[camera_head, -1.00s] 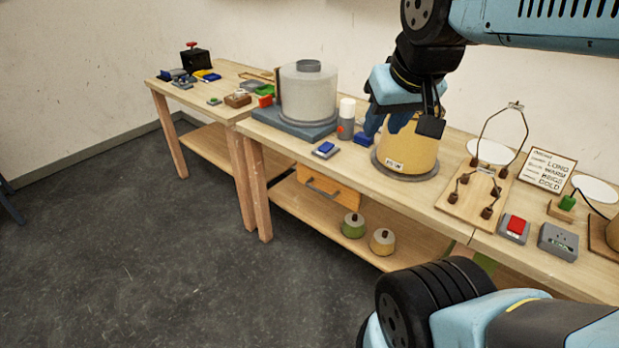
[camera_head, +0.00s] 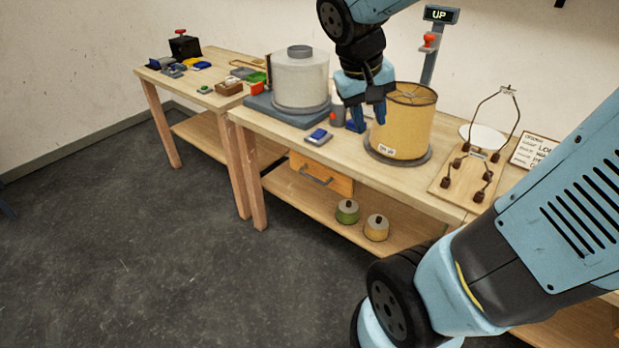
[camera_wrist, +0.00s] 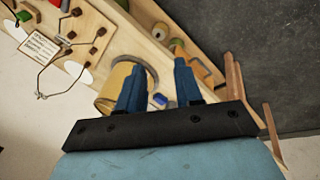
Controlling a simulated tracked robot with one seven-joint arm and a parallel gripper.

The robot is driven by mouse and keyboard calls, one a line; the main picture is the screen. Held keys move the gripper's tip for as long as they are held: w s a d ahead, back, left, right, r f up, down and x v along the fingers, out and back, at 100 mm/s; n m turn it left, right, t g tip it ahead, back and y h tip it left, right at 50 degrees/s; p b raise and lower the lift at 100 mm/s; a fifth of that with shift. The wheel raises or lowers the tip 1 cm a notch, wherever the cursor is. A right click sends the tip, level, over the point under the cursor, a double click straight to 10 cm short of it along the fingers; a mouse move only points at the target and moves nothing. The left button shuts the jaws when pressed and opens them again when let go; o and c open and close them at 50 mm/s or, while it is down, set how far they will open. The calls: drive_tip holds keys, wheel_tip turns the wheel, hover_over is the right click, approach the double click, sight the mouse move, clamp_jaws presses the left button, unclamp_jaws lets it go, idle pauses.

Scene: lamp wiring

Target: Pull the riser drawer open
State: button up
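The drawer (camera_head: 342,186) has an orange wooden front and hangs under the middle bench's top in the head view. Its grey bar handle (camera_head: 316,179) faces the aisle. The drawer looks shut, though its depth is hard to judge. My gripper (camera_head: 367,122) is above the bench top, between the white drum and the yellow lampshade, higher than the drawer and apart from its handle. In the wrist view, the two blue fingers of my gripper (camera_wrist: 158,66) are spread with nothing held between them.
The yellow lampshade (camera_head: 408,120) stands on a grey disc close right of my gripper. A white drum (camera_head: 300,82) stands on a blue-grey base to the left. A blue-buttoned box (camera_head: 318,137) sits above the drawer. Green (camera_head: 347,212) and yellow (camera_head: 376,229) pots stand on the lower shelf. Floor in front is clear.

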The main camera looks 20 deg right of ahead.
drive_tip(key=w+a+f+n+h, duration=0.25)
drive_tip(key=w+f+h, duration=0.65)
drive_tip(key=w+f, duration=0.7)
drive_tip(key=w+a+f+n+t+h, duration=0.1)
drive_tip(key=w+a+f+n+t, duration=0.3)
drive_tip(key=f, duration=0.7)
drive_tip(key=n+t, duration=0.1)
drive_tip(key=t, duration=0.3)
approach(313, 179)
drive_tip(key=shift+y, duration=0.4)
drive_tip(key=x, duration=1)
drive_tip(key=shift+w+d+r, duration=0.1)
drive_tip(key=shift+w, duration=0.15)
drive_tip(key=shift+c, duration=0.5)
clamp_jaws()
